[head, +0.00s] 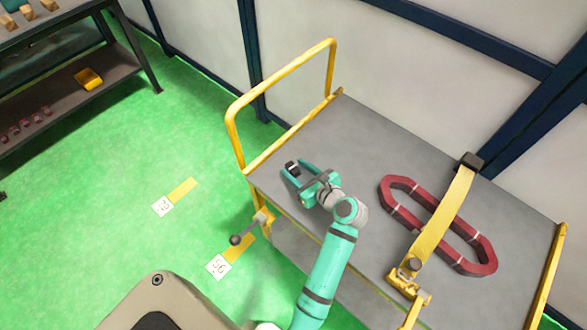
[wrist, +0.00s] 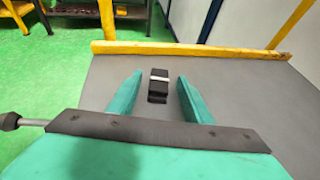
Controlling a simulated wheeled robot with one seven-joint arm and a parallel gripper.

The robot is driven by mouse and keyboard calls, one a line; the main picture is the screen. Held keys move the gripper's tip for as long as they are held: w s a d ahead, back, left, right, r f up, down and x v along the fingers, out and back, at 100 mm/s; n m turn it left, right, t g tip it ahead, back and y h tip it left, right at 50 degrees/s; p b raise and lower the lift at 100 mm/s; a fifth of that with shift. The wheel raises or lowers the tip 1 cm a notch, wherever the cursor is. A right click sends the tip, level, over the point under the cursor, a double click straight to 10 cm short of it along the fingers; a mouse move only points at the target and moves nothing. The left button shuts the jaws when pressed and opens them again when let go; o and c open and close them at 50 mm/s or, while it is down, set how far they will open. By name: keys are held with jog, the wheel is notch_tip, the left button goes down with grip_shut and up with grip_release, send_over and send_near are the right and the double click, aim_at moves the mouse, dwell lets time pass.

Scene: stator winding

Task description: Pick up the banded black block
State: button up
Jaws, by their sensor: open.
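The banded black block (wrist: 158,86) is small and dark with a pale band across it. In the wrist view it stands on the grey cart top (wrist: 240,88), between and just beyond the tips of my gripper (wrist: 160,82). The fingers are open, with a gap on each side of the block. In the head view the block (head: 292,167) shows at the tips of my teal gripper (head: 294,175), near the left end of the cart. The fingers partly hide it there.
A dark red oval coil (head: 395,187) lies on the cart, with a yellow strap bar (head: 447,215) across it. A yellow handle rail (head: 280,75) rises at the cart's left end. The grey top behind my gripper is clear. A dark shelf (head: 70,100) stands at the upper left.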

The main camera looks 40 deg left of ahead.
jog(key=shift+w+a+f, duration=0.15)
jog(key=shift+w+a, duration=0.05)
jog(key=shift+a, duration=0.05)
jog(key=shift+d, duration=0.15)
jog(key=shift+c, duration=1.2)
jog(key=shift+s+a, duration=0.25)
jog(key=c, duration=0.9)
jog(key=shift+d, duration=0.1)
